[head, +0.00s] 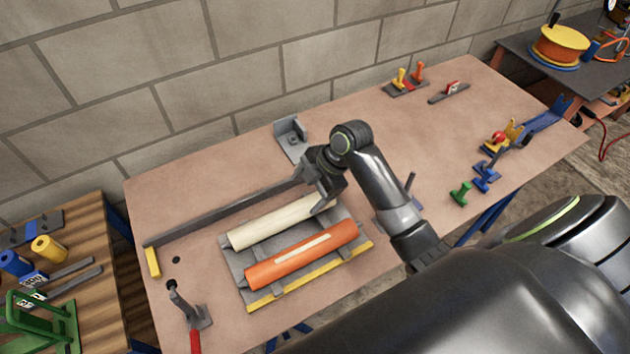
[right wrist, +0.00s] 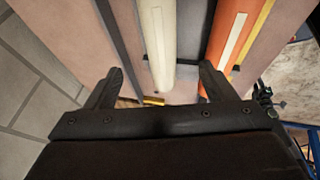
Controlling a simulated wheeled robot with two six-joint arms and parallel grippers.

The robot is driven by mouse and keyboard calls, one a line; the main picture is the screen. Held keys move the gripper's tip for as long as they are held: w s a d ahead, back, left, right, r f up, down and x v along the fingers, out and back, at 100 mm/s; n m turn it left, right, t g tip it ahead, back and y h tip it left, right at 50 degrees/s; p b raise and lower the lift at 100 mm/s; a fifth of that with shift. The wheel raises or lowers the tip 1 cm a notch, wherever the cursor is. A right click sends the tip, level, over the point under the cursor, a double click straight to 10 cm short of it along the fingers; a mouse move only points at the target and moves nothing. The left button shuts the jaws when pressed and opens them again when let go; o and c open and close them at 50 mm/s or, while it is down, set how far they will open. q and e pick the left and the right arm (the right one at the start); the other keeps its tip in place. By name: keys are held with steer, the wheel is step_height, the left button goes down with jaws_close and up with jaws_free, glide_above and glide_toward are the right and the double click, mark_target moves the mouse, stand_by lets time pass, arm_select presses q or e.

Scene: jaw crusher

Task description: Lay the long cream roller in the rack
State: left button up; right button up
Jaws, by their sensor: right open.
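The long cream roller (head: 270,224) lies in the grey rack (head: 236,266), along its back side, parallel to an orange roller (head: 300,254) with a cream stripe. My right gripper (head: 326,202) is at the right end of the cream roller. In the right wrist view its two fingers (right wrist: 155,85) are spread apart, with the cream roller (right wrist: 157,35) between and beyond them. I cannot tell whether a finger touches it. The orange roller (right wrist: 228,35) lies to the right there. My left gripper is not in view.
A long grey bar (head: 215,216) lies behind the rack, with a grey bracket (head: 291,138) near its right end. Green and blue pieces (head: 484,176) stand at right. The back middle of the table is clear.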

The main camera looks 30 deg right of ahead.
steer(key=shift+v, duration=1.9)
